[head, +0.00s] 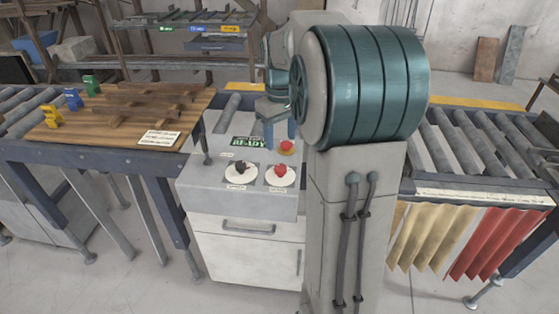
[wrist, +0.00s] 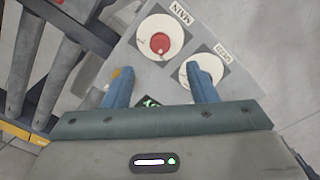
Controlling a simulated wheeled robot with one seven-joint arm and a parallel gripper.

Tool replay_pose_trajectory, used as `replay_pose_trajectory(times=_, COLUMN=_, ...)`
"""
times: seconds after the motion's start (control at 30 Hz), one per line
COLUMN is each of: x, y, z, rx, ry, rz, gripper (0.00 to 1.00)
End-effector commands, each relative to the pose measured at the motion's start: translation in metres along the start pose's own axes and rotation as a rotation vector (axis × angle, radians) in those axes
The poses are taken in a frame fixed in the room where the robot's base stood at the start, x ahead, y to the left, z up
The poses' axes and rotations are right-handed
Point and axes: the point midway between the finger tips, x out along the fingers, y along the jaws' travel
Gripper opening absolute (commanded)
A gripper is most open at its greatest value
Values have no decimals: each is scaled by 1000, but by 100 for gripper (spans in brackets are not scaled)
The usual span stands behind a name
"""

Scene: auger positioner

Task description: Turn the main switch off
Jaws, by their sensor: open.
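The main switch is a red knob (head: 280,171) on a round white dial on the sloped grey control panel. In the wrist view, the red knob (wrist: 160,43) sits beside a label reading MAIN. Which setting it points to is too small to tell. My gripper (head: 279,141) hangs over the panel, behind the red knob, with fingers pointing down. In the wrist view, my gripper (wrist: 162,87) is open and empty, its two blue fingers apart, and the red knob lies beyond the fingertips, not between them.
A second dial with a black knob (head: 242,168) is left of the main switch; its dial (wrist: 187,73) is partly hidden by a finger. A red button on yellow (head: 286,147) is near my fingertips. A wooden board (head: 140,110) with coloured pieces lies left. Roller conveyors stand both sides.

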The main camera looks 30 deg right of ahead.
Motion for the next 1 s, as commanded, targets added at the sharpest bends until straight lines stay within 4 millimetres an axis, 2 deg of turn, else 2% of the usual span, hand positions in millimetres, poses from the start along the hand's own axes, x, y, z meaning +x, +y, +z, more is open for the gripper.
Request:
replay_pose_trajectory(times=0.2, x=48, y=-1, z=1, rx=0, ry=-5, rz=-4, gripper=52)
replay_pose_trajectory(times=0.4, x=79, y=-1, z=0, rx=1, ry=-2, rz=-3, gripper=52)
replay_pose_trajectory(times=0.6, x=93, y=-1, z=0, rx=1, ry=1, rz=-1, gripper=52)
replay_pose_trajectory(times=0.87, x=94, y=0, z=0, rx=1, ry=1, rz=0, gripper=52)
replay_pose_trajectory(times=0.9, x=94, y=0, z=0, rx=1, ry=1, rz=0, gripper=47)
replay_pose_trajectory(times=1.0, x=94, y=0, z=0, rx=1, ry=1, rz=0, gripper=19)
